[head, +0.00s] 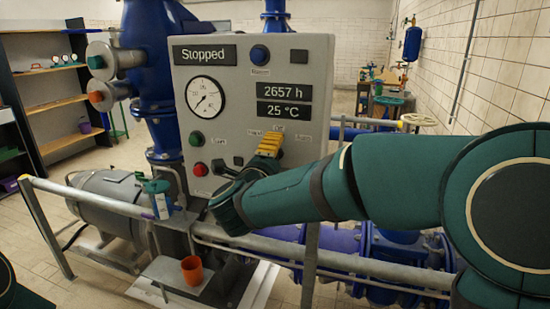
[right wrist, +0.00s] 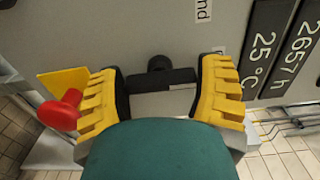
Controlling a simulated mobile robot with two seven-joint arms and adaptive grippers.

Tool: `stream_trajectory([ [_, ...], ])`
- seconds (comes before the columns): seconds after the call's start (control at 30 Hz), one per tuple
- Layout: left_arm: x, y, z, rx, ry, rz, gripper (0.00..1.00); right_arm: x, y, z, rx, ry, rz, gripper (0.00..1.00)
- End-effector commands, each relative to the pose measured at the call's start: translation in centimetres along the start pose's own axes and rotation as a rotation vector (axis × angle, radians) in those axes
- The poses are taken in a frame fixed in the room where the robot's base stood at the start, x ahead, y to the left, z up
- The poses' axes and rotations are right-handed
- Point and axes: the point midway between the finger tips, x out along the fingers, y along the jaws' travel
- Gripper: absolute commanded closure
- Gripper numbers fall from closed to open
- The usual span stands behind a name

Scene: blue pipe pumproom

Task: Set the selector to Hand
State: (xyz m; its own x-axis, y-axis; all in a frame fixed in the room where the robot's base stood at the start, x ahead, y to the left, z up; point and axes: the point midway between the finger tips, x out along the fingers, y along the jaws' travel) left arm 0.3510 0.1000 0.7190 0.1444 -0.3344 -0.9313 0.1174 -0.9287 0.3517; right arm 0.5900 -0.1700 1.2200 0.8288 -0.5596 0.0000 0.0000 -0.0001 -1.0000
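The grey control panel (head: 320,70) stands in front of me in the head view, its display (head: 205,51) reading "Stopped". The selector's labels sit mid-panel; the left one, apparently Hand (head: 254,133), lies just above my right gripper (head: 267,146). The gripper hides the selector in the head view. In the right wrist view a black selector knob (right wrist: 160,77) shows between the yellow-padded fingers of my right gripper (right wrist: 160,90). The fingers are apart, with gaps visible on both sides of the knob. I cannot tell which position the knob points to. My left gripper is out of view.
A red mushroom button (right wrist: 60,110) is close beside my finger. A metal rail (head: 380,268) crosses below; an orange cup (head: 192,270) stands low.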

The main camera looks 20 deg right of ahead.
Motion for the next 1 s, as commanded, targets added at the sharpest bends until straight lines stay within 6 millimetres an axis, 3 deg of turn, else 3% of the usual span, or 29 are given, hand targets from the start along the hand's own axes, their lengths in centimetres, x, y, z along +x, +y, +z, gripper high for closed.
stream_trajectory([
  [0.1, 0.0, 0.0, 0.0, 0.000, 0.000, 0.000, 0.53, 0.0, 0.0, 0.0, 0.000, 0.000, 0.000, 0.68],
  [0.53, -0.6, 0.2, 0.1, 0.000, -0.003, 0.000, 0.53, 0.0, -0.1, 0.0, -0.056, 0.000, 0.002, 0.69],
  [1.0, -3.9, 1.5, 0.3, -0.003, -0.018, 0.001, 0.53, -0.1, -0.2, 0.0, -0.405, 0.000, 0.003, 0.69],
])
